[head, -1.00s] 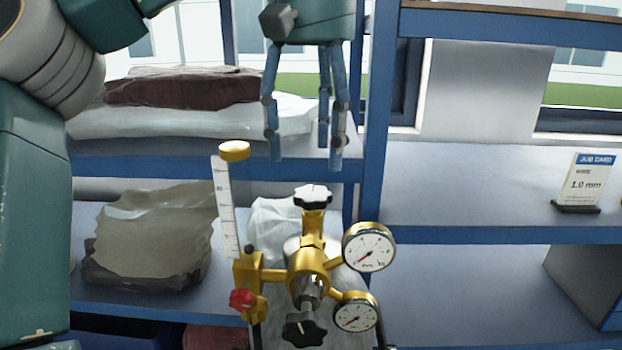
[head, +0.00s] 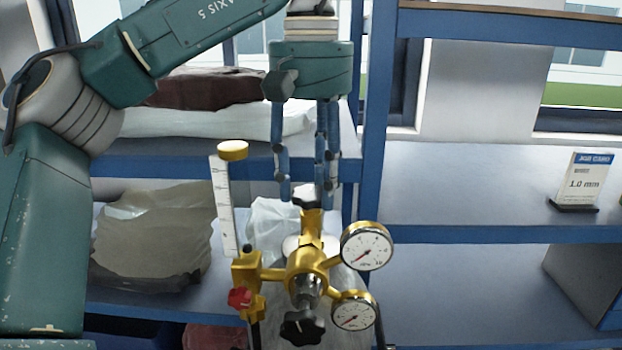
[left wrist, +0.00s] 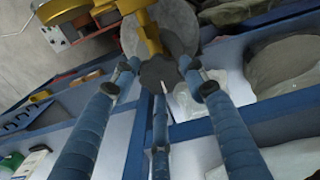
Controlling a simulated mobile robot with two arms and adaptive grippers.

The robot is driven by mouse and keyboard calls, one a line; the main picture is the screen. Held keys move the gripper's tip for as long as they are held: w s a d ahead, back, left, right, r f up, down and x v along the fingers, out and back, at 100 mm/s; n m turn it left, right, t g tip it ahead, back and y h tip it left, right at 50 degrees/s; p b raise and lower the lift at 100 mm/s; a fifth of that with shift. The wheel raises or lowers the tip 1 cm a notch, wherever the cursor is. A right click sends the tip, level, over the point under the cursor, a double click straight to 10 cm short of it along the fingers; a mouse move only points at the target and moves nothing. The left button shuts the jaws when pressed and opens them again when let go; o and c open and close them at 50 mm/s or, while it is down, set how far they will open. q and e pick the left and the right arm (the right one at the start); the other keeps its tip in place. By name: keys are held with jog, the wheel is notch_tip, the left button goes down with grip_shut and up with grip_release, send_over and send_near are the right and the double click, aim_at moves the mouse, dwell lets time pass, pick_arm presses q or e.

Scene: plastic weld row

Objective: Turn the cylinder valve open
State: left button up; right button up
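The brass valve and regulator assembly (head: 307,262) stands upright in the middle of the head view. Its top black handwheel (head: 306,196) is partly hidden by my left gripper (head: 308,194), which points straight down over it. The fingers are spread and their tips reach about the handwheel's height, with the wheel between them. In the left wrist view the dark handwheel (left wrist: 159,72) lies between the three fingertips of my left gripper (left wrist: 158,74); contact cannot be told. A second black knob (head: 301,327) sits at the regulator's lower front. My right gripper is not in view.
Two round gauges (head: 366,246) stick out right of the valve. A flow tube with a yellow cap (head: 233,150) and a red knob (head: 239,298) stand close on the left. Blue shelves (head: 470,190) with bags and a job card (head: 585,180) are behind.

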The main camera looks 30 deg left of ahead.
pick_arm(q)
jog(key=c, duration=0.3)
jog(key=n, duration=0.4)
jog(key=shift+n, duration=0.4)
jog(key=n, duration=0.3)
jog(key=shift+n, duration=0.3)
jog(key=n, duration=0.3)
jog(key=shift+n, duration=0.3)
jog(key=n, duration=1.1)
jog(key=shift+n, duration=0.4)
